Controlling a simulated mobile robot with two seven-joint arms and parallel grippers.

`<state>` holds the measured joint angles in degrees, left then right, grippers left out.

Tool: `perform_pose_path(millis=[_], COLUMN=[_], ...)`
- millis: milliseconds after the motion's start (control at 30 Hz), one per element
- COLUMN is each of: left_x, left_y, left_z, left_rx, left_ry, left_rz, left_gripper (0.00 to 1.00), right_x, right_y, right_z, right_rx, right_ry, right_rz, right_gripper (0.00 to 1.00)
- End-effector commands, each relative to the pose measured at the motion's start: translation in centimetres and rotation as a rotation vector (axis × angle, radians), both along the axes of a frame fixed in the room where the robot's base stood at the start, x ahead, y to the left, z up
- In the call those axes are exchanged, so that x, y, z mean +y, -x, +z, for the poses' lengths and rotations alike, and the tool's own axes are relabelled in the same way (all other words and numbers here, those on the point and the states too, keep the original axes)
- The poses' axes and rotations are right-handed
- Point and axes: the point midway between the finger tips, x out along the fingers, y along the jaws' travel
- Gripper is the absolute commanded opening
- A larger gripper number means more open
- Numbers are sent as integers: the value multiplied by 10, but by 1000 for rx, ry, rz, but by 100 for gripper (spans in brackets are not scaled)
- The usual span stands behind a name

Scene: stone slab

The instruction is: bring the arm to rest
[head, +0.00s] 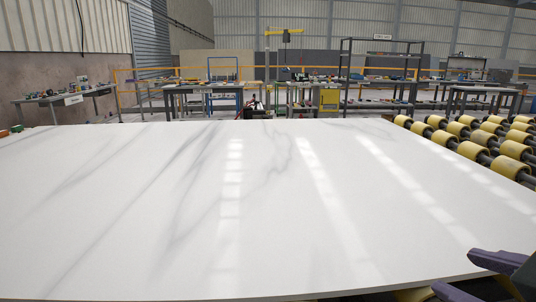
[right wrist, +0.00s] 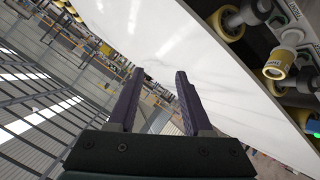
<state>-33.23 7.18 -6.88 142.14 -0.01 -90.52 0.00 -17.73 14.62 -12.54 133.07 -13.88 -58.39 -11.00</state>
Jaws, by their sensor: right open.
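A large white stone slab (head: 200,200) with grey veins fills most of the head view. It also shows in the right wrist view (right wrist: 165,45), beyond my fingers. My right gripper (head: 475,275) is at the lower right corner of the head view, by the slab's near right edge. In the right wrist view my right gripper (right wrist: 157,75) has its two dark purple fingers apart, with nothing between them. My left gripper is not in view.
Yellow rollers (head: 515,151) line the right side of the slab. Workbenches (head: 210,88), a dark shelf rack (head: 380,45) and an orange railing (head: 145,69) stand far behind. The slab's top is clear.

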Motion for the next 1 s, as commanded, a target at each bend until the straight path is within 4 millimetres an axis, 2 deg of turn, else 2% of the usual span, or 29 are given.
perform_pose_path(millis=[33,100,167,233,267,300,333,467,800,1000], left_x=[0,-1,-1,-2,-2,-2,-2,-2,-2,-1], left_y=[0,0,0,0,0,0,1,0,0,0], left_z=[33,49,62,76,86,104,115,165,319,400], left_rx=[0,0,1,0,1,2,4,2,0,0], left_ry=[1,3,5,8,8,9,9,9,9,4], left_rz=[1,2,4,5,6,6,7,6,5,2], left_gripper=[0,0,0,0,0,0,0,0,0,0], right_x=[-1,1,6,12,14,13,12,12,12,12], right_y=[34,80,118,161,173,166,166,165,164,164], right_z=[4,-9,-13,-11,-3,17,28,78,231,312], right_rx=[159,357,507,669,713,693,690,689,687,687], right_ry=[-99,-206,-279,-347,-364,-356,-353,-350,-346,-345], right_rz=[-76,-170,-241,-313,-335,-325,-324,-322,-319,-319], right_gripper=[50,50,50,50,50,50,50,50,50,50])
